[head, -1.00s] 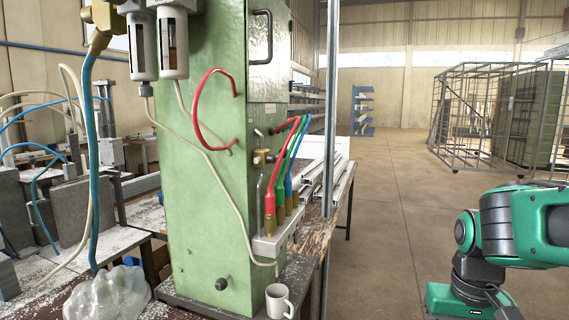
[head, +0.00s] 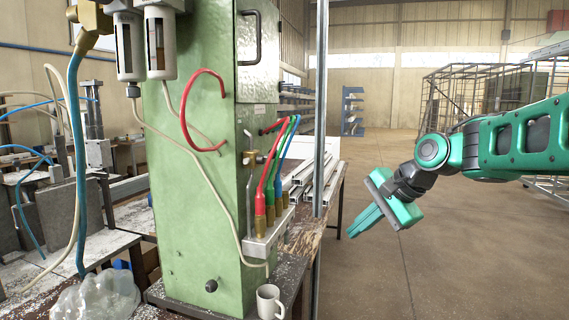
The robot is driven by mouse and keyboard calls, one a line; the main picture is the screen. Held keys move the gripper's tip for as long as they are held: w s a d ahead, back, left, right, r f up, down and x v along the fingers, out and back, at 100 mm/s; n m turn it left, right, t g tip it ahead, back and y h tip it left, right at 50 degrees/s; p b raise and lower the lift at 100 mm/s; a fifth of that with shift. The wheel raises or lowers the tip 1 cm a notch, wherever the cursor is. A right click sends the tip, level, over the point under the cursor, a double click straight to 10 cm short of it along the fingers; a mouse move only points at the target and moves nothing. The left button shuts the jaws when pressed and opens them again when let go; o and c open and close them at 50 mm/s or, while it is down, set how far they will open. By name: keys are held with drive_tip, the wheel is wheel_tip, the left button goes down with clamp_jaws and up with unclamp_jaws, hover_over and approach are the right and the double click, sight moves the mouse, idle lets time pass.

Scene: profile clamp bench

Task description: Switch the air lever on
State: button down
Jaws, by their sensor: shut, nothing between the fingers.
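A green machine column (head: 195,215) stands at left centre. On its right side is a small brass valve (head: 256,158) with a thin grey lever (head: 247,134) angled above it, which I take to be the air lever. Its exact setting is too small to tell. My gripper (head: 360,226) is at right centre, green, with its fingers together and empty, pointing down and left. In the picture it is well to the right of the valve, apart from it and in front of the open floor.
Red, green and blue hoses (head: 271,175) rise from brass fittings on a grey block (head: 268,238) beneath the valve. A white mug (head: 269,301) stands at the column's foot. A grey upright post (head: 320,110) stands between the column and my gripper.

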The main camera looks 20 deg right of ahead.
sight(268, 156)
drive_tip(key=w+a+r+m+t+y, duration=0.1)
drive_tip(key=w+a+r+m+y, duration=0.2)
drive_tip(key=r, duration=0.4)
drive_tip(key=w+a+r+m+t+y, duration=0.1)
drive_tip(key=w+a+r+m+y, duration=0.1)
drive_tip(key=r, duration=0.6)
drive_tip(key=shift+w+a+r+m+t+y, duration=0.15)
drive_tip(key=shift+w+a+m+t+y, duration=0.3)
drive_tip(key=shift+w+m, duration=0.45)
drive_tip(key=shift+w+a, duration=0.15)
drive_tip(key=shift+w, duration=0.05)
drive_tip(key=w+a, duration=0.5)
drive_tip(key=a, duration=0.2)
drive_tip(key=shift+w+a+f, duration=0.2)
drive_tip(key=shift+w+f, duration=0.1)
drive_tip(key=shift+f, duration=0.05)
